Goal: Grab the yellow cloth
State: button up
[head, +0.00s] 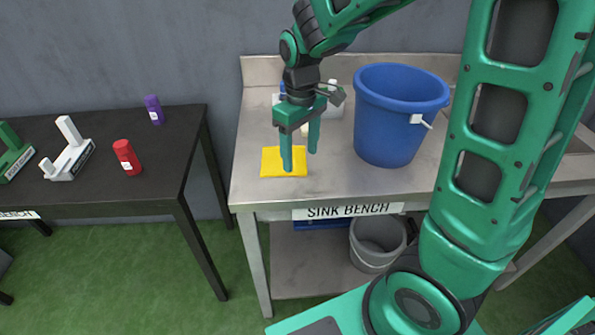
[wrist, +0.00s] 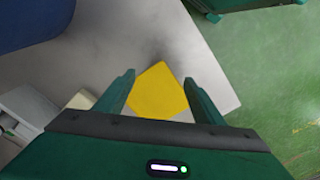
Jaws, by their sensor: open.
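The yellow cloth (head: 270,163) lies flat on the left part of the steel sink bench (head: 250,190), near its left edge. My gripper (head: 300,160) is open and points down above the cloth, with one finger in front of the cloth in the head view and the other beside its right edge. In the wrist view the cloth (wrist: 158,92) shows between the two open fingers (wrist: 158,80), with nothing held. The gap in height between fingertips and cloth is hard to tell.
A blue bucket (head: 395,125) stands on the bench to the right of my gripper. White items (head: 333,105) stand behind it. A grey bucket (head: 377,243) sits on the lower shelf. A black bench (head: 100,185) at left holds a red bottle (head: 127,157) and a purple one (head: 154,110).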

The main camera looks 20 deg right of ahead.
aim_at(300, 171)
jog(key=shift+f, duration=1.7)
jog(key=shift+s, duration=0.1)
jog(key=shift+c, duration=0.2)
grip_shut()
notch_tip(300, 171, up, 12)
